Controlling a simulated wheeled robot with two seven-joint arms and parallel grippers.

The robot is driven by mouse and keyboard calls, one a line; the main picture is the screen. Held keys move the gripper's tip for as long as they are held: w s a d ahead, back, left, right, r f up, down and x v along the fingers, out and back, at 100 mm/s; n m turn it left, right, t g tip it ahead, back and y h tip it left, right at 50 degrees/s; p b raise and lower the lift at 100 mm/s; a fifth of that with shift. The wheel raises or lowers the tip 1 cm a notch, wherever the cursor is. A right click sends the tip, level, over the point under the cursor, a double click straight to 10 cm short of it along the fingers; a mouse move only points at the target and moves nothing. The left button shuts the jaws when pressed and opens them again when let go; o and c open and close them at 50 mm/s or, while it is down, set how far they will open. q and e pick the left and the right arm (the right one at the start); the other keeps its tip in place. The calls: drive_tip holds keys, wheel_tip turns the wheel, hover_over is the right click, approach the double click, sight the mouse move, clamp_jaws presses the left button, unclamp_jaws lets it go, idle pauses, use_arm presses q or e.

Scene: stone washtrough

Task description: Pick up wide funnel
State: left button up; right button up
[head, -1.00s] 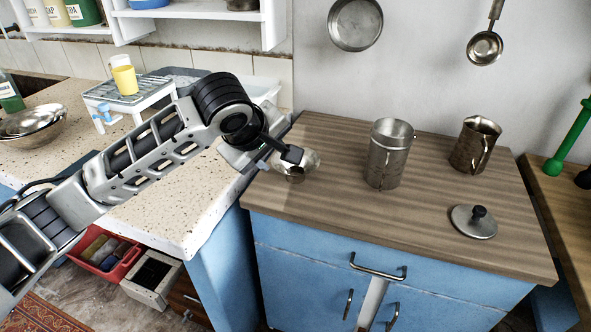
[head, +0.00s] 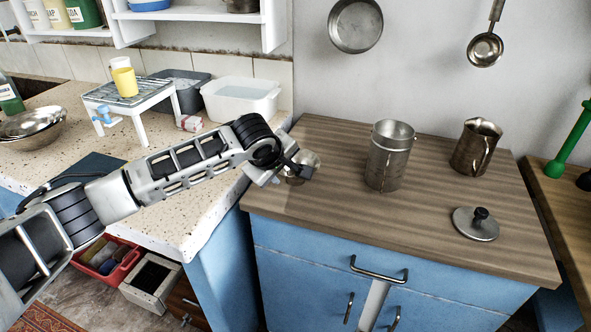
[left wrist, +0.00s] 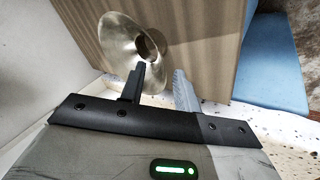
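The wide funnel (head: 309,160) is a shiny metal cone near the back left of the wooden cabinet top, partly hidden by my left gripper (head: 301,172) in the head view. In the left wrist view the funnel (left wrist: 120,42) shows its flared bowl and round dark opening. My left gripper (left wrist: 157,80) has its two fingers apart, with a gap between them. The fingertips are right at the funnel's near rim; whether they touch it I cannot tell. My right gripper is not in view.
On the wooden top (head: 330,215) stand a metal canister (head: 388,160), a metal jug (head: 475,148) and a round lid with a dark knob (head: 476,225). A speckled stone counter (head: 180,215) adjoins at left. A pan (head: 355,25) and ladle (head: 485,48) hang above.

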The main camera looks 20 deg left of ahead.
use_arm(q)
drive_tip(key=shift+x, duration=1.3)
clamp_jaws()
drive_tip(key=shift+s, duration=0.1)
drive_tip(key=shift+s+f, duration=0.1)
